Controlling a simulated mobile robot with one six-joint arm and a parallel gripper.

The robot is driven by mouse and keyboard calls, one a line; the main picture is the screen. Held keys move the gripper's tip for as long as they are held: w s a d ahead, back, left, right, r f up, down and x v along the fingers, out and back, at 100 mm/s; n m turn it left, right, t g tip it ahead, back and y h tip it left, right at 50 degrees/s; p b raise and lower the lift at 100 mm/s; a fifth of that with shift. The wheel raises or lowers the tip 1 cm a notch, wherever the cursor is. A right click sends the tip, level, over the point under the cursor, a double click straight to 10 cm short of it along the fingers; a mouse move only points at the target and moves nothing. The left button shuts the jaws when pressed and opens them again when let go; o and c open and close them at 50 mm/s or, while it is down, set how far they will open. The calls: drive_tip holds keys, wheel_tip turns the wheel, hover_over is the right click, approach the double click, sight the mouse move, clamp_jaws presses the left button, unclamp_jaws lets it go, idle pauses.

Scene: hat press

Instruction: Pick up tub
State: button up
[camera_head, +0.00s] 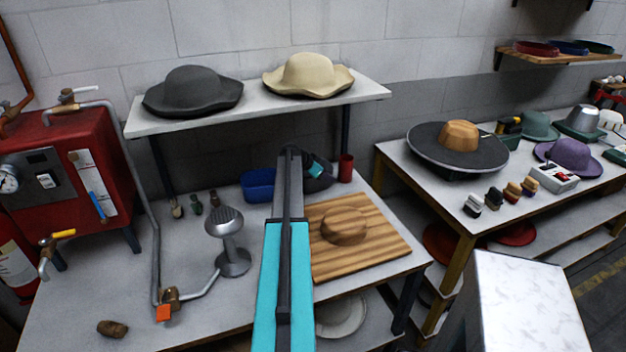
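A blue tub (257,185) sits on the white workbench (110,275), towards its back and just left of my arm. My arm covers part of its right side. My arm reaches up the middle of the view, and its far end bends over to the right of the tub. My gripper (318,178) appears as a small dark shape there, above the back of the bench and apart from the tub. Its fingers are too small and hidden to tell whether they are open or shut.
A wooden board (383,242) with a raised block lies right of my arm. A metal mushroom-shaped stand (228,228) and pipes are on the left. A dark red cup (346,168) stands behind the board. A shelf (225,112) with two hats overhangs the back.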

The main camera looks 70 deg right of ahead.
drive_tip(key=shift+c, duration=0.2)
clamp_jaws()
drive_tip(key=shift+r, duration=0.15)
drive_tip(key=shift+r+b, duration=0.8)
drive_tip(key=shift+r, duration=0.3)
drive_tip(key=s+a+r+b, duration=0.1)
drive_tip(key=a+b, duration=0.1)
drive_tip(key=a, duration=0.5)
drive_tip(key=s+a+r+b, duration=0.1)
drive_tip(key=s+a+b, duration=0.1)
drive_tip(key=a, duration=0.6)
drive_tip(key=shift+a+r+b, duration=0.3)
drive_tip(key=shift+b, duration=0.2)
